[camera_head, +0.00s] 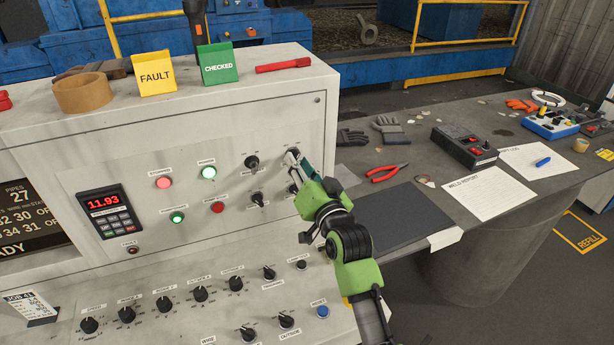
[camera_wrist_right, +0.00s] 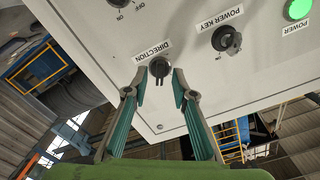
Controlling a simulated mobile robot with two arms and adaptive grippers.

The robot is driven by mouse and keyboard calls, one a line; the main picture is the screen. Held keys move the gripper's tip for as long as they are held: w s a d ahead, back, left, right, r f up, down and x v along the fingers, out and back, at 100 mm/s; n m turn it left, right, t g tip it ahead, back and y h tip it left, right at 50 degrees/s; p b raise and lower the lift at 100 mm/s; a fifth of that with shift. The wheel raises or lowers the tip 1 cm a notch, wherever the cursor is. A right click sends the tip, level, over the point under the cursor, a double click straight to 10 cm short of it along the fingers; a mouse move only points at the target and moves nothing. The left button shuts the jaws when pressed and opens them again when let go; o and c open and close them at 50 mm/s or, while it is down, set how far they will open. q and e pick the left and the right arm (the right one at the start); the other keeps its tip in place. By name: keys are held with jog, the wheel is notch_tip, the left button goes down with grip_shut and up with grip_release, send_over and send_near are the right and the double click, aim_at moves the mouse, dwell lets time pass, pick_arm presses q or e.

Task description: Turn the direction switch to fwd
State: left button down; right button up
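The direction switch (camera_wrist_right: 160,66) is a small black rotary knob on the pale panel, with a DIRECTION label (camera_wrist_right: 153,51) beside it in the wrist view. My right gripper (camera_wrist_right: 159,78) has its two green-grey fingers apart, one on each side of the knob. A gap shows between the fingertips, and I cannot tell whether either touches the knob. In the head view, the right gripper (camera_head: 299,163) is at the right part of the panel and largely covers the switch. The switch's setting is not readable. My left gripper is not in view.
The power key switch (camera_wrist_right: 227,39) and a lit green power button (camera_wrist_right: 298,9) are close by on the panel. A grey table (camera_head: 470,215) with pliers (camera_head: 387,173) stands right of the console.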

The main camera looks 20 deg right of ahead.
jog(key=s, duration=1.1)
jog(key=shift+d, duration=0.2)
jog(key=shift+s, duration=0.1)
